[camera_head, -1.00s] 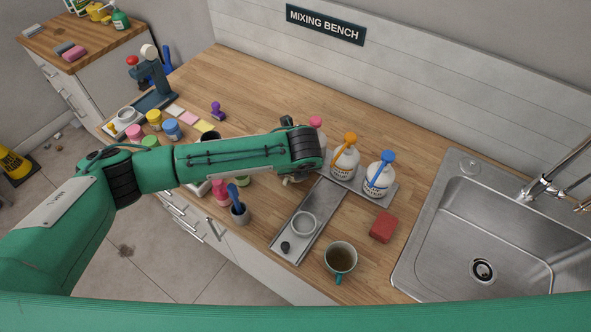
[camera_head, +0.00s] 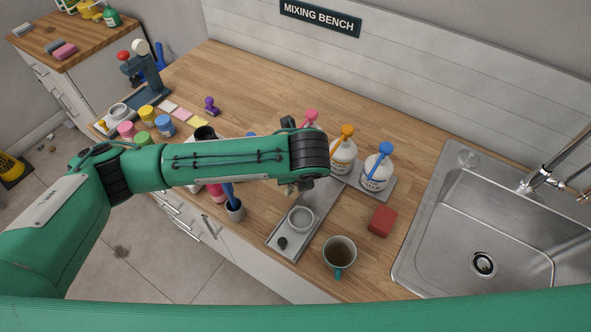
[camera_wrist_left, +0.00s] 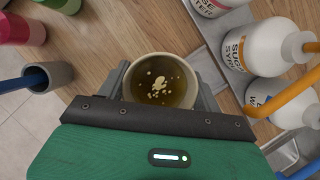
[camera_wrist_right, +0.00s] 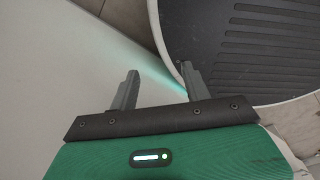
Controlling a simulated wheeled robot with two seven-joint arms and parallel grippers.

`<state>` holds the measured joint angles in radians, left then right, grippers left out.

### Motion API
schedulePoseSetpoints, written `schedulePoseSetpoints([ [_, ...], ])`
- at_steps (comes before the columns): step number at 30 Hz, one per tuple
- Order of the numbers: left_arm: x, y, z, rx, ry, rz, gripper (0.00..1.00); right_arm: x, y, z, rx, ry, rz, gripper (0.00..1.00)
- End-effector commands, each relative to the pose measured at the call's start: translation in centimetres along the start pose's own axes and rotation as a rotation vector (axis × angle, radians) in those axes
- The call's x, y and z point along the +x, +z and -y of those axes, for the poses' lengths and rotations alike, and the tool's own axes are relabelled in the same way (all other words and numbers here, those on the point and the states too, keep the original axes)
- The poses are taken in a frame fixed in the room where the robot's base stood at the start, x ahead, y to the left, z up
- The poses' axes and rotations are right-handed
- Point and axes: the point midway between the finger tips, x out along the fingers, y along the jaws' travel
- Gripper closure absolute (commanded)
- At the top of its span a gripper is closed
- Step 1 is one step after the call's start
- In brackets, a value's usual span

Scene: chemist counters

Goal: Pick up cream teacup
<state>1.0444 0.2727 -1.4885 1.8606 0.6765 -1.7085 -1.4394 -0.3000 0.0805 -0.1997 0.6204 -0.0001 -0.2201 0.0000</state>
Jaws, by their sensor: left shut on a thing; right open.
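The cream teacup (camera_wrist_left: 160,82) is between the fingers of my left gripper (camera_wrist_left: 162,92) in the left wrist view. It has a pale rim and holds dark liquid with light flecks on top. The left gripper is shut on it. In the head view my left forearm and wrist hide most of the gripper and cup; only a small beige bit shows under the wrist. How high the cup is above the counter is hard to tell. My right gripper (camera_wrist_right: 158,85) is open and empty in the right wrist view, away from the counter.
A teal-handled cup (camera_head: 340,251) stands near the counter's front edge, beside a metal tray (camera_head: 321,217) and a red block (camera_head: 382,221). Pump bottles (camera_head: 377,172) stand behind the tray. A small cup with a blue tool (camera_head: 235,211) stands to the left. The sink (camera_head: 440,240) is at right.

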Motion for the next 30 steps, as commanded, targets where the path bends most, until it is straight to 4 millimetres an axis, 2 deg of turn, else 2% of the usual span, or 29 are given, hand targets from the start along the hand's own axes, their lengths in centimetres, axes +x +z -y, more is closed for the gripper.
schedulePoseSetpoints([
  [15,-4.2,-3.6,0.1,0.000,-0.003,0.000,0.65,1.1,0.1,0.0,0.000,0.000,0.000,0.52],
  [30,-5.6,-4.7,0.0,0.000,0.000,0.001,0.65,1.4,0.1,0.0,0.000,0.000,0.000,0.52],
])
